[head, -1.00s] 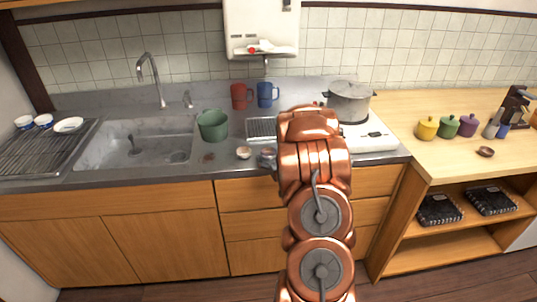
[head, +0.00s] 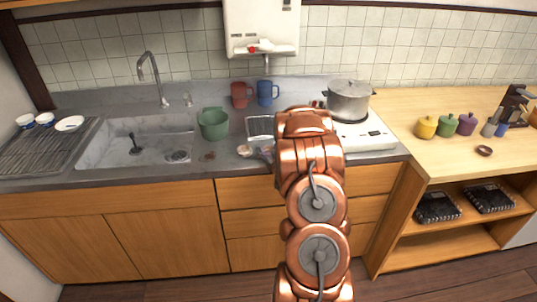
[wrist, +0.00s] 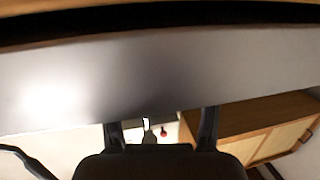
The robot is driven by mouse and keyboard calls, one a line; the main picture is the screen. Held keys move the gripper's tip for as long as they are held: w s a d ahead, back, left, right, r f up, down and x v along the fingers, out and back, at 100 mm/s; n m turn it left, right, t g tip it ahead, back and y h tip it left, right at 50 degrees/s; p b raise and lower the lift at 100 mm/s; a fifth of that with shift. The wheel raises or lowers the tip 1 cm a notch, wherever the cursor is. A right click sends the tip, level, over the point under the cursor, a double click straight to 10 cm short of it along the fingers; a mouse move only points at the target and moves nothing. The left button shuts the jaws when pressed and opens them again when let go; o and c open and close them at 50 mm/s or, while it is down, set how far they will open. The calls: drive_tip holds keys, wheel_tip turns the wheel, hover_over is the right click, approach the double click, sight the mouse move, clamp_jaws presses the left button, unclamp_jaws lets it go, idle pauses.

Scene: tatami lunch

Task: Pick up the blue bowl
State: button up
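No plainly all-blue bowl stands out. Two small white bowls with blue bands, a left one (head: 25,121) and a right one (head: 45,119), sit at the back of the drying rack on the far left in the head view. My copper arm rises right of the middle, well to the right of these bowls. It hides my gripper in the head view. In the wrist view the two dark fingers of my gripper (wrist: 161,130) stand apart, with nothing seen held between them. A grey surface fills much of that view, and no bowl shows there.
A white dish (head: 69,124) lies on the drying rack (head: 40,153). The sink (head: 110,148) with its tall faucet (head: 152,77) is beside it. A green pot (head: 213,123), red mug (head: 240,95), blue mug (head: 266,93) and steel pot (head: 348,99) stand on the counter side.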

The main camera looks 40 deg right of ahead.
drive_tip(key=c, duration=0.5)
drive_tip(key=shift+r+b, duration=1.4)
drive_tip(key=shift+r, duration=3.55)
drive_tip(key=shift+c, duration=0.2)
